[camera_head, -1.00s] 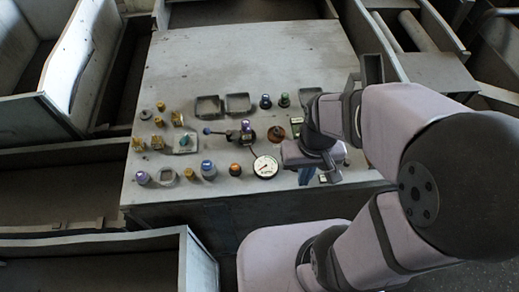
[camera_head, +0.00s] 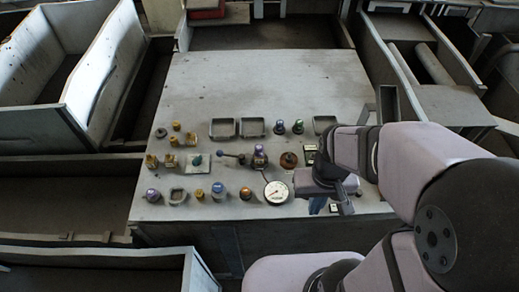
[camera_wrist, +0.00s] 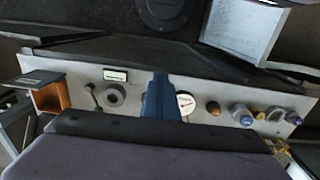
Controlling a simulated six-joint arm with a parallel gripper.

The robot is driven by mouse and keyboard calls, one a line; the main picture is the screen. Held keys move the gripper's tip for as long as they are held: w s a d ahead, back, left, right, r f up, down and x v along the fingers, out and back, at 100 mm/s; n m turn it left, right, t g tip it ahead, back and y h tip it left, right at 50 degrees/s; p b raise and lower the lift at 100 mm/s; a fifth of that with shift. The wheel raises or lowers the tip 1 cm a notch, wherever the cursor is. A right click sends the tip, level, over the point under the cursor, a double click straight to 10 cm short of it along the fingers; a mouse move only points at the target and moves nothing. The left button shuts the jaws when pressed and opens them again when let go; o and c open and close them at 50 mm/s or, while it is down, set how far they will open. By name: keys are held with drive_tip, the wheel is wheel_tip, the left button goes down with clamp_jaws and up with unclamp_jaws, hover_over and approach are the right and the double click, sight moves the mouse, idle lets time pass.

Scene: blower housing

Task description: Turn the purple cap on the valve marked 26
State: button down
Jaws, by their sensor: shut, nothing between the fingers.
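Several knobs and valves stand on a pale grey panel (camera_head: 270,85), and no 26 mark is readable. One dark valve with a purple cap (camera_head: 259,149) stands mid-panel with a lever to its left. Another purple-topped knob (camera_head: 152,195) stands at the front left, and a blue-violet one (camera_head: 218,189) stands nearer the gauge. My gripper (camera_head: 318,206) is shut and empty over the front right of the panel, right of the gauge, apart from these caps. Its blue fingers (camera_wrist: 160,98) are closed together in the wrist view, where they hide part of the panel.
A white dial gauge (camera_head: 276,191) lies near the front edge; it also shows in the wrist view (camera_wrist: 186,102). Small trays (camera_head: 222,128), yellow fittings (camera_head: 151,161) and a brown knob (camera_head: 289,160) crowd the front half. The back half is clear.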

drive_tip(key=c, duration=1.8)
unclamp_jaws()
drive_tip(key=shift+w, duration=0.1)
drive_tip(key=shift+o, duration=0.8)
drive_tip(key=shift+w+r+n, duration=0.1)
drive_tip(key=shift+w+n, duration=0.1)
drive_tip(key=shift+n, duration=0.2)
drive_tip(key=n+p, duration=0.2)
drive_tip(key=n, duration=2.8)
hover_over(259, 147)
drive_tip(key=shift+s+d, duration=0.15)
drive_tip(key=shift+d, duration=0.1)
drive_tip(key=shift+w+a+n, duration=0.2)
drive_tip(key=shift+a+n, duration=0.05)
drive_tip(key=shift+n, duration=0.15)
